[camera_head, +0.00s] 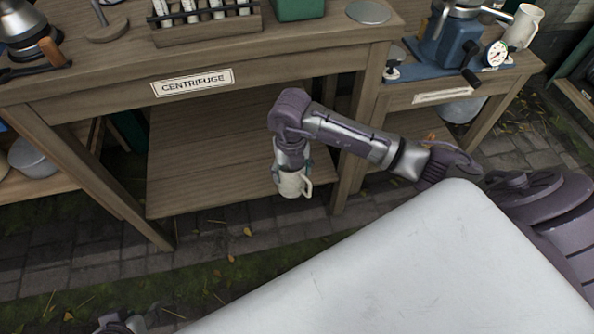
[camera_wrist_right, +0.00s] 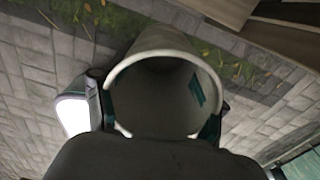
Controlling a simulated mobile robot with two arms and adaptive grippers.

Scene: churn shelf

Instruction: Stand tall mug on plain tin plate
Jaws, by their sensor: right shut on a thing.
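A cream mug (camera_head: 294,185) hangs below my right gripper (camera_head: 291,166), in front of the centrifuge table's lower shelf, handle to the right. My right gripper is shut on it. In the right wrist view the mug (camera_wrist_right: 150,62) has its open mouth towards the camera, with a finger at each side of its wall; it looks empty. A round, plain grey metal plate (camera_head: 368,12) lies bare near the right end of the tabletop. My left gripper (camera_head: 122,324) is only partly seen at the bottom left edge; its fingers are unclear.
The centrifuge table (camera_head: 290,66) also holds a rack of tubes (camera_head: 208,28) and a green box (camera_head: 299,8). A lower bench at right carries a blue machine with a gauge (camera_head: 497,53) and another white mug (camera_head: 523,27). The lower shelf (camera_head: 205,150) is clear.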

